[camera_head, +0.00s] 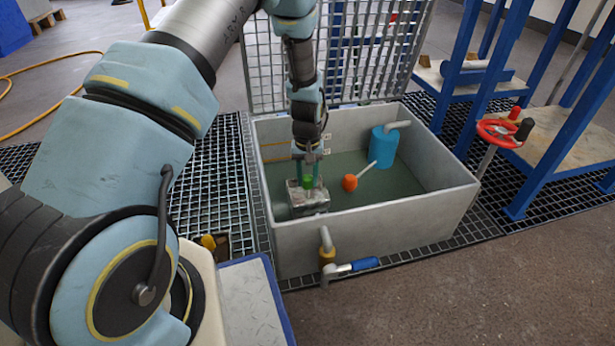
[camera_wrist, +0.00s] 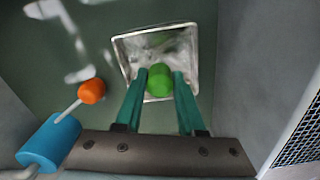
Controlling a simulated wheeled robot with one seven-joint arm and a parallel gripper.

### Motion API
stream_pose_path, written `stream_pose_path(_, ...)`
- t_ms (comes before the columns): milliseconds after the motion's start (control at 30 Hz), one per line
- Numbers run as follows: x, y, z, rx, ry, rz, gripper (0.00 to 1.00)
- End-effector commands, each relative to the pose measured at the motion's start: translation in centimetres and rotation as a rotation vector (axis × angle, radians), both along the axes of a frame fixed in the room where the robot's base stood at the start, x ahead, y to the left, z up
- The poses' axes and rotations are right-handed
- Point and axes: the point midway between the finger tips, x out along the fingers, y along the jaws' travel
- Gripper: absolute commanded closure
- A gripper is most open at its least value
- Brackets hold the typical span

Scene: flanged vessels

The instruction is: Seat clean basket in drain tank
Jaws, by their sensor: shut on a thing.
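The drain tank (camera_head: 360,244) is an open grey rectangular vessel with a dark green interior. The basket (camera_head: 306,202) is a small grey metal box with a green knob (camera_head: 307,181) on top. It is inside the tank, near the left side. My gripper (camera_head: 308,172) points down into the tank and is shut on the green knob. In the wrist view, the two teal fingers (camera_wrist: 158,95) flank the green knob, with the square basket (camera_wrist: 187,45) beyond. Whether the basket's underside touches the tank floor cannot be told.
A blue cylinder (camera_head: 383,147) and an orange float (camera_head: 350,183) on a rod are in the tank. A wire grid panel (camera_head: 350,50) stands behind. A blue-handled valve (camera_head: 358,265) is at the front. A red handwheel (camera_head: 500,132) and blue rack are to the right.

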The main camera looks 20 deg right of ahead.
Motion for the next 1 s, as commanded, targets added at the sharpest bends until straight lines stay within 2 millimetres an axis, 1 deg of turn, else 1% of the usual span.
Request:
stream_pose_path(867, 0.0, 0.0, -2.5, 0.000, -0.001, 0.000, 1.00)
stream_pose_path(900, 0.0, 0.0, -2.4, -0.002, -0.001, 0.000, 0.59)
stream_pose_path(1000, 0.0, 0.0, -2.4, 0.000, -0.001, 0.000, 0.48)
